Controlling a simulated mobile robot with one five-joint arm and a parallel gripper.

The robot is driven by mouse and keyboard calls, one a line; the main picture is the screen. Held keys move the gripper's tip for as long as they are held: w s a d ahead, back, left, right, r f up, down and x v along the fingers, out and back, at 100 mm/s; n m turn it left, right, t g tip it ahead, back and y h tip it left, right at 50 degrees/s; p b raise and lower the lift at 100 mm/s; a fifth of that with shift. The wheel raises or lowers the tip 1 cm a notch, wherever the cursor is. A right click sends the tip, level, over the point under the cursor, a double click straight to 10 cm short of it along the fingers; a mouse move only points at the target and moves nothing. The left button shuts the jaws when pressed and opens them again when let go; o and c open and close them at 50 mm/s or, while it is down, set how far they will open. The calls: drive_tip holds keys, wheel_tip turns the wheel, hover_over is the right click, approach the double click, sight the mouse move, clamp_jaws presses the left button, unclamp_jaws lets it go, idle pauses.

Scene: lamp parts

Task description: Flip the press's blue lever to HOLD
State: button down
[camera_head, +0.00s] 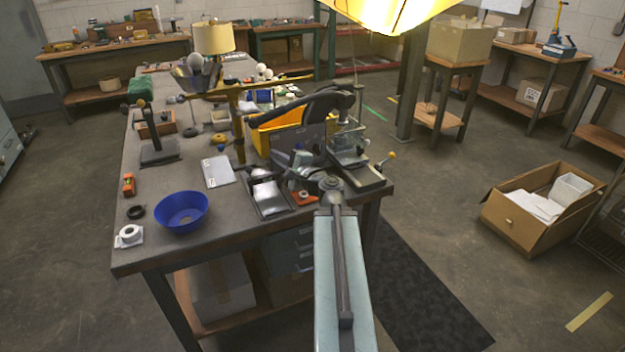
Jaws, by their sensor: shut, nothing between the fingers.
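A press-like device (347,155) with a flat metal plate and thin upright posts stands at the right edge of the workbench (135,235). A yellow-tipped rod (391,155) sticks out at its right. I cannot make out a blue lever or a HOLD mark on it; my arm and the dark parts around it crowd that spot. My arm reaches up from the bottom middle to the bench's right part. My gripper (301,160) is small and hard to separate from the dark parts there. It looks shut and empty, just left of the device.
A blue bowl (181,211), a silver tray (269,197), a grey card (218,171) and a yellow bin (265,137) are on the bench. A lit yellow lamp shade (385,12) hangs above. An open cardboard box (535,222) is on the floor at right, with free floor between.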

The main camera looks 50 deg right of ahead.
drive_tip(key=s+d+f+m+h+b, duration=0.2)
drive_tip(key=s+d+f+m+h, duration=0.1)
drive_tip(key=s+d, duration=0.6)
drive_tip(key=d+f, duration=0.1)
drive_tip(key=d, duration=0.1)
drive_tip(key=shift+s+d+f+h+b, duration=0.3)
drive_tip(key=shift+s+d+h+b, duration=0.05)
drive_tip(key=shift+h+b, duration=0.05)
drive_tip(key=x, duration=1)
drive_tip(key=shift+a+f, duration=0.1)
drive_tip(key=shift+f, duration=0.1)
